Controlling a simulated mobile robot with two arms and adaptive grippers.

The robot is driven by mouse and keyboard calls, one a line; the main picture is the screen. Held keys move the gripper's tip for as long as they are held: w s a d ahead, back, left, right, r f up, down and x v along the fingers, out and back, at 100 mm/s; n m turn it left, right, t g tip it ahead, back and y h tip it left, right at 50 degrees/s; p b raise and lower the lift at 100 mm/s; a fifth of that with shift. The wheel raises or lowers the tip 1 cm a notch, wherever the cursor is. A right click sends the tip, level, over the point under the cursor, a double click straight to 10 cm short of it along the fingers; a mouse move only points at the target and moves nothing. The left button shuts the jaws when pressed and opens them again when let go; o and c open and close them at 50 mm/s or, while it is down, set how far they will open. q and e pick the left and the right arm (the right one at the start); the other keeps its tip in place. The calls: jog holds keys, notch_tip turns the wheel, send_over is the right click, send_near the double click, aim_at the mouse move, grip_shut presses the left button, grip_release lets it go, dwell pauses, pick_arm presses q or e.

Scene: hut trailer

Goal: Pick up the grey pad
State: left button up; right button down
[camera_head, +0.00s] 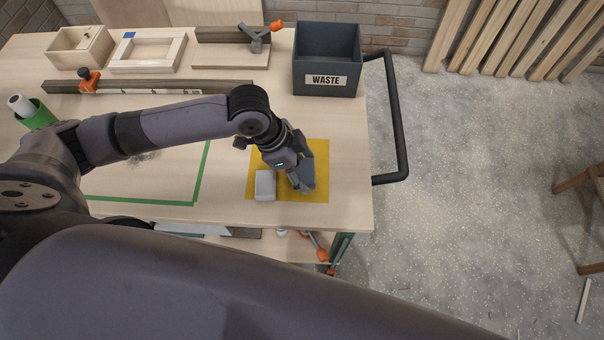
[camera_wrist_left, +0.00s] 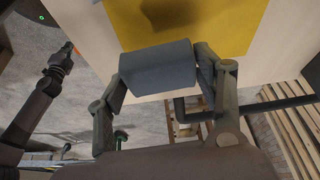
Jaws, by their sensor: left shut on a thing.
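The grey pad (camera_head: 307,170) is a blue-grey block over the yellow mat (camera_head: 318,194). My left gripper (camera_head: 300,182) is shut on it. In the left wrist view the pad (camera_wrist_left: 157,68) sits between the two fingers, one at each end. A dark patch like a shadow shows on the mat (camera_wrist_left: 220,28) there; whether the pad is clear of the mat is hard to tell. In that view a dark arm of mine stands at the left, and its small gripper end (camera_wrist_left: 70,49) is too small to read.
A whitish block (camera_head: 265,185) lies on the mat just left of the gripper. The grey waste bin (camera_head: 326,76) stands behind at the table's right corner. A black handle (camera_head: 400,140) juts out on the right. A green-taped area (camera_head: 160,202) lies to the left.

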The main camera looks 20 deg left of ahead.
aim_at(302, 170)
pick_arm(q)
notch_tip(302, 170, up, 16)
dwell(0.3)
jog(key=o, duration=0.4)
jog(key=c, duration=0.5)
jog(key=shift+w, duration=0.1)
